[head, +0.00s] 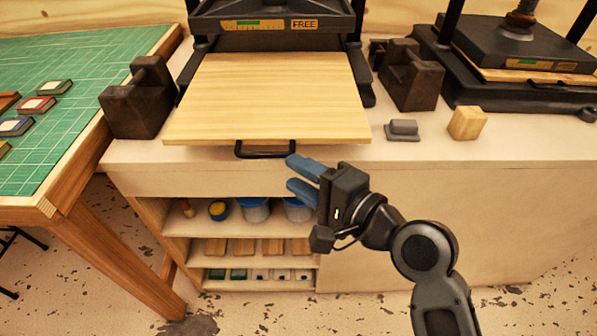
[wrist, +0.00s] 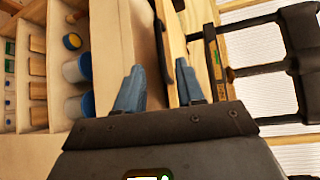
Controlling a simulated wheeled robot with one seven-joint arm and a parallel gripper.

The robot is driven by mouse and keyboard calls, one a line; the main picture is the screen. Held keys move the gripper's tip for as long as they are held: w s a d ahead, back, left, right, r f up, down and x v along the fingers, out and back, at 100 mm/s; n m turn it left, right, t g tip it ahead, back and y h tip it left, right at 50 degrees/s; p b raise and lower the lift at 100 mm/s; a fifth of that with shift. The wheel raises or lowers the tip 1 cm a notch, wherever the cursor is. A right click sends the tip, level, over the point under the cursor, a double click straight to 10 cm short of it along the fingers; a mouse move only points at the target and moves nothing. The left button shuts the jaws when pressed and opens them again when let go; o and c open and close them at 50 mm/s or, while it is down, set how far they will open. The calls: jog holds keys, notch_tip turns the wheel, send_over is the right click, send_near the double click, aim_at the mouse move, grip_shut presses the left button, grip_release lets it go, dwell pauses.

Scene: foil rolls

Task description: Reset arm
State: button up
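My gripper (head: 290,174) is in front of the bench, pointing left toward the pull-out wooden board. Its two blue fingers are spread, with nothing between them. In the wrist view the gap between the fingertips (wrist: 156,68) also looks empty. The wooden board (head: 268,95) sticks out from under the press marked FREE. Its black handle (head: 264,152) is just up and left of my fingertips in the head view. I cannot tell whether the upper finger touches the handle. In the wrist view the handle (wrist: 161,42) lies beyond the fingertips, beside the board's edge.
The press (head: 270,22) stands behind the board, with dark blocks (head: 138,98) on both sides. A second press (head: 520,50) is at right. Shelves (head: 240,227) with tubs are below the bench top. A green-matted table (head: 75,75) is at left. Floor is free at lower right.

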jog(key=s+d+f+n+t+h, duration=0.1)
jog(key=s+d+f+h, duration=0.35)
jog(key=s+d, duration=0.35)
jog(key=s+d+f+n+t+h, duration=0.15)
jog(key=s+d+f+h, duration=0.35)
jog(key=s, duration=0.5)
jog(key=s+d+r+n+h, duration=0.1)
jog(key=s+d+r+n, duration=0.2)
jog(key=s, duration=0.6)
jog(key=s+d+r+n+h, duration=0.1)
jog(key=s+d+r+n, duration=0.2)
jog(key=s, duration=0.6)
jog(key=shift+s+d+r+n, duration=0.2)
jog(key=shift+r+n, duration=0.75)
jog(key=shift+n, duration=0.3)
